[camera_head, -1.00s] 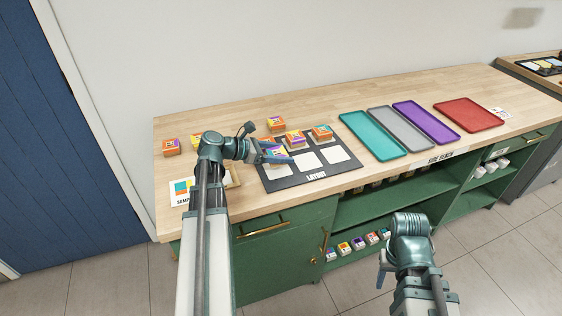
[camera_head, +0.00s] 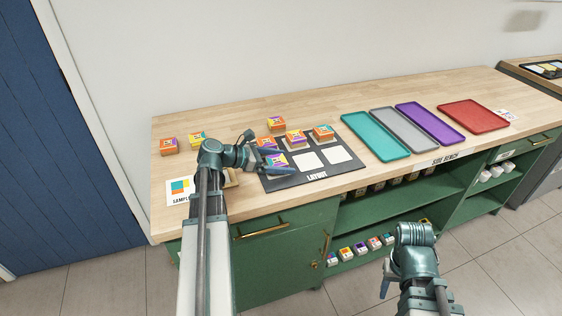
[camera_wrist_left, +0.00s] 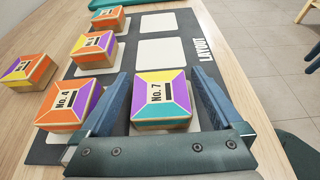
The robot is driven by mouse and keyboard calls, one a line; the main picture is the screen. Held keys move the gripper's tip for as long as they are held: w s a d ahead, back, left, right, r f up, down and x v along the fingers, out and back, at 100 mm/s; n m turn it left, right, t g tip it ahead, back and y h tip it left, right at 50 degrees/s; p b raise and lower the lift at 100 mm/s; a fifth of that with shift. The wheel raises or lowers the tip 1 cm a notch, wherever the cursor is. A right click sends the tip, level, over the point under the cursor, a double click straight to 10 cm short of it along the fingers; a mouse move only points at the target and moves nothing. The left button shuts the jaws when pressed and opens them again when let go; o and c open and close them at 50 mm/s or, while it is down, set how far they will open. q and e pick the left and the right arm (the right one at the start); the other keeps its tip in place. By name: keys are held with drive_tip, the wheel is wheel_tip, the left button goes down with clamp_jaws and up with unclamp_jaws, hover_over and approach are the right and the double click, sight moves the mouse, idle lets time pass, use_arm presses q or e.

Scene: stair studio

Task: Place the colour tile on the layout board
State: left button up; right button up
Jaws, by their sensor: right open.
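In the left wrist view, gaps show between the fingers (camera_wrist_left: 163,88) and the tile. The tile appears to rest flat on the board. My right gripper (camera_head: 387,282) is open and empty, low in front of the bench.
Tiles stand on the board's back row, including No. 4 (camera_wrist_left: 68,103). Two white squares (camera_head: 309,161) are bare in front. Loose tiles (camera_head: 168,145) and a sample card (camera_head: 180,187) are at left. Teal (camera_head: 374,137), grey, purple and red trays lie to the right.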

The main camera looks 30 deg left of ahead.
use_arm(q)
drive_tip(key=shift+s+a+r+p, duration=0.2)
drive_tip(key=shift+r+p, duration=0.15)
drive_tip(key=shift+r, duration=0.05)
drive_tip(key=p+v, duration=0.4)
drive_tip(key=v, duration=0.7)
drive_tip(key=shift+s+a, duration=0.1)
